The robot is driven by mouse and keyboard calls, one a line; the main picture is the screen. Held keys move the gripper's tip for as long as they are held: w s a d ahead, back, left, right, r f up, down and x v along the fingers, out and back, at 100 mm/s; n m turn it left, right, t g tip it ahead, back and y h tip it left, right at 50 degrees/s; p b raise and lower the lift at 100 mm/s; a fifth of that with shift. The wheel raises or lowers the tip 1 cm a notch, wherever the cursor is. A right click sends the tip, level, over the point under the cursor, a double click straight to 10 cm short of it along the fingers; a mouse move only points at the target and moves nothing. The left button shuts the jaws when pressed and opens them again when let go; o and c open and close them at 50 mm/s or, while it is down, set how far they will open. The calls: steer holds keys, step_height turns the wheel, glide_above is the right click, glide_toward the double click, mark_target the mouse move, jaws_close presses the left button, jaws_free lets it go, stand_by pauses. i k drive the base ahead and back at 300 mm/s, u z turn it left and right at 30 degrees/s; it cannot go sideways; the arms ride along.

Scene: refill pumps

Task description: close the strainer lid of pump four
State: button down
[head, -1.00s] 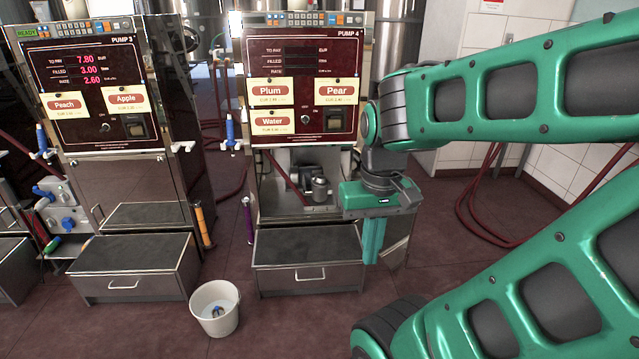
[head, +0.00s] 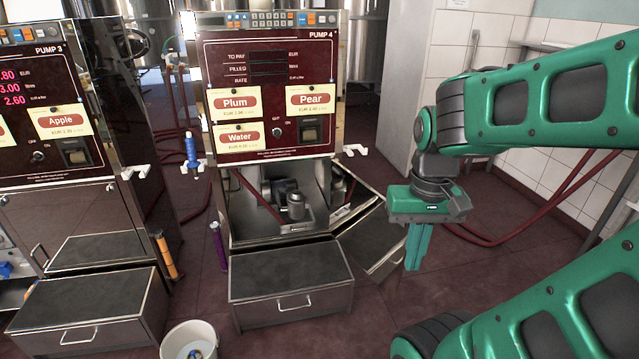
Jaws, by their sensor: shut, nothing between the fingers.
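Pump four (head: 268,150) stands in the middle of the head view, its dark display panel facing me. Below the panel its lower compartment is open, and its door (head: 372,232) is swung out to the right. Inside are dark fittings and a small grey metal cylinder (head: 296,207), which looks like the strainer. Its lid is too small to tell open from shut. My gripper (head: 416,262) points down, shut and empty, to the right of the compartment and apart from the cylinder. It overlaps the door's right edge in the picture; I cannot tell whether they touch.
A grey step box (head: 290,280) with a handle stands before pump four. Pump three (head: 50,150) is at the left, with a white bucket (head: 186,338) on the floor between. A purple nozzle (head: 218,245) hangs left of the compartment. Red hoses (head: 520,225) lie right of my gripper.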

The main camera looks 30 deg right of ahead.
mark_target(297, 197)
steer(key=i, duration=1.05)
steer(key=u, duration=0.45)
